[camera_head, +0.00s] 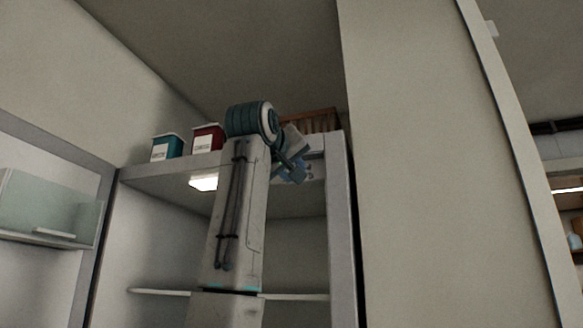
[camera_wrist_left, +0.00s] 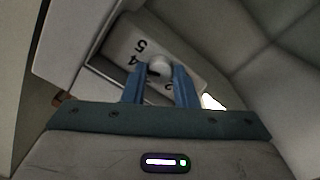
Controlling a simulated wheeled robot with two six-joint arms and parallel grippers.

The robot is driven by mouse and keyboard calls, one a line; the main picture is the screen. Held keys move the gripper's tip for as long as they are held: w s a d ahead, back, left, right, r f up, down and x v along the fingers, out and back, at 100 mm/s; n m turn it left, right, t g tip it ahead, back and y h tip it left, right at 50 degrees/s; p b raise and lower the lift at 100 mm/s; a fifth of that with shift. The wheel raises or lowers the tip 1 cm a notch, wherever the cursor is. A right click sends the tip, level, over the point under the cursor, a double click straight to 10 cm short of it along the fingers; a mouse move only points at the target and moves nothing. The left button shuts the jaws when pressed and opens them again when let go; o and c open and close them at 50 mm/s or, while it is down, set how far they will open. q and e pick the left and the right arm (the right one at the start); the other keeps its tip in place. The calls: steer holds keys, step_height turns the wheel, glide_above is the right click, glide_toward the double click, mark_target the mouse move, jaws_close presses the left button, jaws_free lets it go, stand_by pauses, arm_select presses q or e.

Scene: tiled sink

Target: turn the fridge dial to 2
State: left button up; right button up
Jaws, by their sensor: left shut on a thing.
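The round white dial (camera_wrist_left: 159,67) is on a light panel (camera_wrist_left: 122,45) in the left wrist view. The numbers 5 and 4 show beside it; other marks are partly hidden by the fingers. My left gripper (camera_wrist_left: 160,80) has its two blue fingers on either side of the dial and is shut on it. In the head view my left gripper (camera_head: 290,172) is at the upper right inside of the open fridge (camera_head: 341,190), where my arm and gripper hide most of the dial. The dial's setting cannot be read. My right gripper is not in view.
A teal box (camera_head: 166,148) and a red box (camera_head: 207,138) stand on top of the fridge, with a brown slatted thing (camera_head: 318,122) behind my wrist. The fridge door (camera_head: 50,190) stands open at left. A shelf (camera_head: 160,292) spans the interior. A tall pale panel (camera_head: 430,170) stands at right.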

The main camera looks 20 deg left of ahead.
arm_select(q)
steer(key=shift+r+n+p, duration=0.2)
steer(key=shift+n+p, duration=0.9)
steer(key=shift+n, duration=10.3)
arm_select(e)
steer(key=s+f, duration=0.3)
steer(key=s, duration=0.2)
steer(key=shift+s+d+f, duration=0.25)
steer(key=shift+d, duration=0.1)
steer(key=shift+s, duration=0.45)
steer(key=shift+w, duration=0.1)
arm_select(q)
steer(key=o, duration=0.9)
steer(key=shift+o, duration=0.5)
steer(key=shift+w+f, duration=0.1)
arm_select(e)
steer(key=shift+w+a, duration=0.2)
